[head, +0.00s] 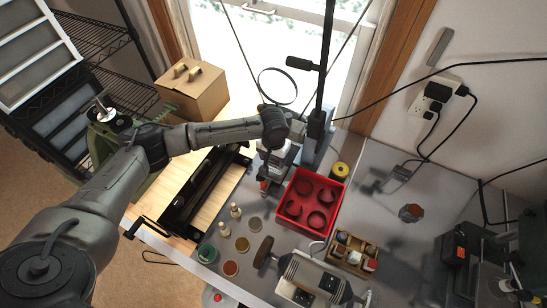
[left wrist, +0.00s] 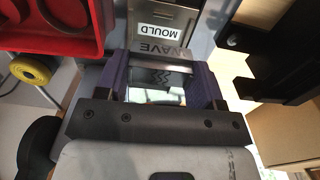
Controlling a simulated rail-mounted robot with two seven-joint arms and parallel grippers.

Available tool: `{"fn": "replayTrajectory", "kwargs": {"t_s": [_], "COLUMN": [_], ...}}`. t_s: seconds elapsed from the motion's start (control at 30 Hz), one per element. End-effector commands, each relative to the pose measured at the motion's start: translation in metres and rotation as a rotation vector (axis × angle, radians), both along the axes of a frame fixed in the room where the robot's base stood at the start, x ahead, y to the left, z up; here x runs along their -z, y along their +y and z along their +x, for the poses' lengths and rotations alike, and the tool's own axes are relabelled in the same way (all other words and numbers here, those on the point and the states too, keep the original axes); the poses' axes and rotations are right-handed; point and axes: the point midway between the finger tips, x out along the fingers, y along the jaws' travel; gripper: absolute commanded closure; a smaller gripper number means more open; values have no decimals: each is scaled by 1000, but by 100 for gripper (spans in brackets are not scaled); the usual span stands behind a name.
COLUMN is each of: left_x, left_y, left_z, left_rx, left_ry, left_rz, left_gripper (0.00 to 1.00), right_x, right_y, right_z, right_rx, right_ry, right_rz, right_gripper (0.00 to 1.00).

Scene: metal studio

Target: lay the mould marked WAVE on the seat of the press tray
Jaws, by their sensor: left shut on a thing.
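My left gripper (head: 267,172) reaches down from the wrist near the base of the press, just left of the red tray. In the left wrist view its purple fingers (left wrist: 161,72) are shut on the mould marked WAVE (left wrist: 158,77). In the head view the arm and gripper largely hide the mould. A grey upright press (head: 318,140) with a black lever stands by the window. I cannot make out its tray seat. My right gripper is not in view.
A red tray (head: 345,190) with dark rings lies right of my gripper. A black bar-like tool (head: 205,185) lies left of it. Small pegs and round tins (head: 254,223) stand in front. A yellow roll (head: 339,170) and a wooden box (head: 355,251) are farther right.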

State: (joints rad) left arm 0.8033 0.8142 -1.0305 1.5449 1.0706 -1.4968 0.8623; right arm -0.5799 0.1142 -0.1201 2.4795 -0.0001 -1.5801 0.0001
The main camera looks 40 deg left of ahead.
Motion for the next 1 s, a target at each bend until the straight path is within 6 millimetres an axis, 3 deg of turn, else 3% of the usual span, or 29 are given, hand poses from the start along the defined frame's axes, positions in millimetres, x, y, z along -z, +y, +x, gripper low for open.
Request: {"fn": "replayTrajectory", "kwargs": {"t_s": [0.67,1.0], "left_x": [26,38], "left_y": [0,-1], "left_z": [0,1], "left_rx": [1,0], "left_ry": [-2,-1], "left_rz": [0,-2], "left_gripper": [75,75], "right_x": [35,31], "right_y": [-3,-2], "right_z": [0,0], "right_rx": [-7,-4], "right_ry": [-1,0], "right_rz": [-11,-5], "right_gripper": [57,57]}}
